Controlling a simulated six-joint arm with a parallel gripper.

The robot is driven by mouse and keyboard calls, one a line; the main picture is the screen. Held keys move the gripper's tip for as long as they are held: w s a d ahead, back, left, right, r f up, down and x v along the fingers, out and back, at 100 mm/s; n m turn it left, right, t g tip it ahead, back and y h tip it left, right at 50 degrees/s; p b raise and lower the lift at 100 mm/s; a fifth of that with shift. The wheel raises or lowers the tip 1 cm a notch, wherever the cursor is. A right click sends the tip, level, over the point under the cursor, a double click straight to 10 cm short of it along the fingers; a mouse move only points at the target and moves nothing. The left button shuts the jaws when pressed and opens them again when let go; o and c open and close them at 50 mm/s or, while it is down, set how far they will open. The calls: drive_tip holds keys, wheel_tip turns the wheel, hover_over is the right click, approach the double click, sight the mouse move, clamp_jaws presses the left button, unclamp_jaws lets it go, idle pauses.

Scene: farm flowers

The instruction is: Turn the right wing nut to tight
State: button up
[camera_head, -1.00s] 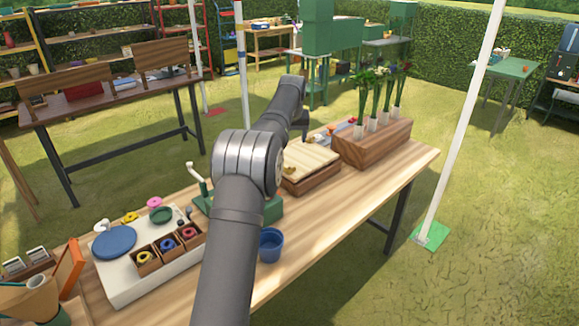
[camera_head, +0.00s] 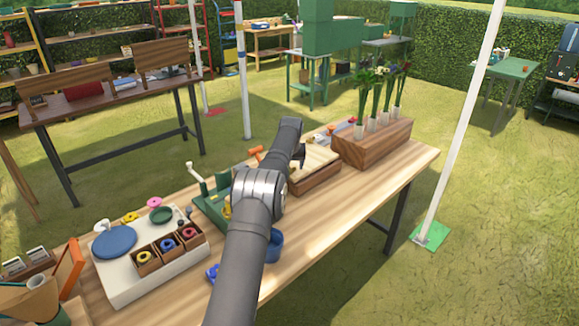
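A pale wooden press with a darker base (camera_head: 318,181) stands on the workbench, partly behind my arm.
A wooden block (camera_head: 372,148) with flowers in tubes stands right of the press. A green tool with a white handle (camera_head: 197,180), a blue cup (camera_head: 275,246) and a white tray (camera_head: 125,288) lie nearer. The bench (camera_head: 340,215) is clear along its front right.

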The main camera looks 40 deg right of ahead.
drive_tip(key=shift+w+d+f, duration=0.1)
drive_tip(key=shift+f, duration=0.25)
drive_tip(key=c, duration=1)
drive_tip(key=shift+m, duration=0.3)
drive_tip(key=m+g+h, duration=0.1)
drive_tip(key=m, duration=0.3)
drive_tip(key=shift+w, duration=0.2)
drive_tip(key=shift+r+m+g+h, duration=0.15)
drive_tip(key=shift+m+g, duration=0.35)
drive_tip(key=shift+m, duration=0.6)
drive_tip(key=shift+m+g+h, duration=0.25)
drive_tip(key=shift+m+g, duration=0.25)
drive_tip(key=shift+m, duration=0.6)
drive_tip(key=shift+r, duration=0.1)
